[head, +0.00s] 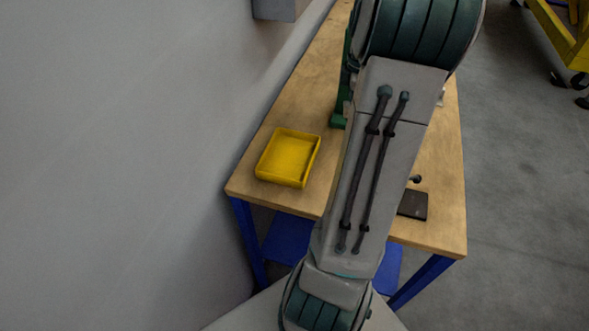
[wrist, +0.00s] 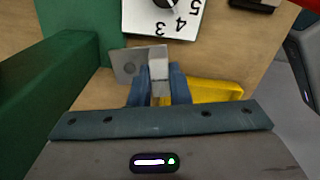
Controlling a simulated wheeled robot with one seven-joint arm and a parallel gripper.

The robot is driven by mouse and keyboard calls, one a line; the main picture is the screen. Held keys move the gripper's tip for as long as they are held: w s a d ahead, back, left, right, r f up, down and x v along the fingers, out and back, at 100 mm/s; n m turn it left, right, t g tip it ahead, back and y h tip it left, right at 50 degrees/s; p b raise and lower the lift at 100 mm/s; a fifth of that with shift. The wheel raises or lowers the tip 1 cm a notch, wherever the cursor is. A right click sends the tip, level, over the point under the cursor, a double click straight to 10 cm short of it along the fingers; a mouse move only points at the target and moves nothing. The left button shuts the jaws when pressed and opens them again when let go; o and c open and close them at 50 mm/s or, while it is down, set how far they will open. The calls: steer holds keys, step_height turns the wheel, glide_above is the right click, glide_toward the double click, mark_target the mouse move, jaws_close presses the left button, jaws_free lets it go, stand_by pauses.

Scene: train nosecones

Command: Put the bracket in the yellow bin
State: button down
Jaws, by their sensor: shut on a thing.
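The yellow bin (head: 289,158) is a shallow open tray on the left front part of the wooden table, and it looks empty in the head view. Part of its yellow edge shows behind my gripper in the wrist view (wrist: 218,90). In the head view my arm hides the gripper and the bracket.
A green object (head: 339,121) stands on the table behind the bin; large green surfaces (wrist: 60,85) fill the wrist view's left. A white dial plate with numbers (wrist: 181,22) is close beyond the bracket. A dark flat block (head: 413,205) lies right of my arm. A grey wall borders the table's left.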

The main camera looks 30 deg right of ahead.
steer(key=w+a+m+b, duration=0.6)
steer(key=w+a+m, duration=0.8)
steer(key=m, duration=0.6)
steer(key=shift+m, duration=0.3)
steer(key=s+a+f, duration=0.2)
steer(key=s, duration=0.1)
steer(key=s+a+f, duration=0.2)
steer(key=s+a, duration=0.1)
steer(key=s, duration=0.1)
steer(key=s+a+f, duration=0.2)
steer(key=s, duration=0.1)
steer(key=shift+s+a+f, duration=0.1)
steer(key=shift+s+a, duration=0.1)
steer(key=shift+f, duration=2.1)
steer(key=shift+f+b, duration=0.2)
steer(key=shift+b, duration=0.15)
steer(key=c, duration=1.4)
jaws_free()
steer(key=shift+o, duration=0.2)
steer(key=shift+r, duration=0.15)
